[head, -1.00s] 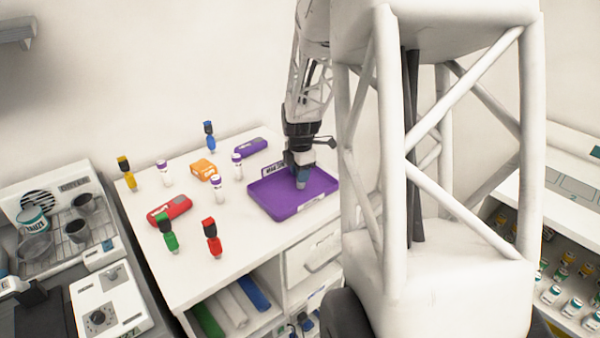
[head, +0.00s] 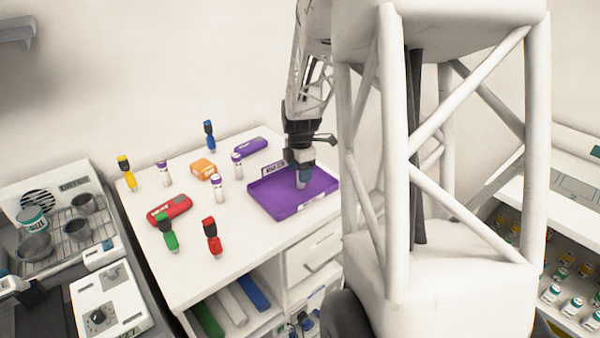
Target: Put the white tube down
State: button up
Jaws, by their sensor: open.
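My gripper (head: 303,172) points down over the purple tray (head: 284,213) on the white counter, and it is open. A small pale piece shows at its tip, low over the tray; I cannot tell whether it is the white tube or part of a finger. White tubes with purple bands stand on the counter left of the tray: one near the tray (head: 217,187), one behind it (head: 237,165) and one farther left (head: 163,172). The inner side of the gripper is hidden.
Red (head: 212,237), green (head: 168,233), yellow (head: 127,173) and blue (head: 209,136) bottles stand on the counter. A red case (head: 170,210), an orange box (head: 202,169) and a purple case (head: 250,146) lie among them. Most of the tray floor is bare.

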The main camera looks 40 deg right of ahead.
notch_tip(320, 180, up, 11)
jog(key=shift+r, duration=0.15)
dwell(0.4)
dwell(0.4)
jog(key=shift+a+r, duration=0.1)
jog(key=shift+a, duration=0.1)
jog(key=s+a+r+m+t, duration=0.1)
jog(key=s+a+r+m, duration=0.1)
jog(key=s+a+m, duration=0.45)
jog(key=s+a+r+m, duration=0.15)
jog(key=s+a, duration=0.25)
jog(key=a, duration=0.6)
jog(key=s+a+r+m+t, duration=0.1)
jog(key=s+a+r+m, duration=0.3)
jog(key=a, duration=0.5)
jog(key=s+a+f+m, duration=0.2)
jog(key=s+a+m, duration=0.2)
jog(key=s, duration=0.6)
jog(key=shift+a+f+t, duration=0.3)
jog(key=shift+a+f, duration=0.05)
jog(key=shift+a, duration=0.6)
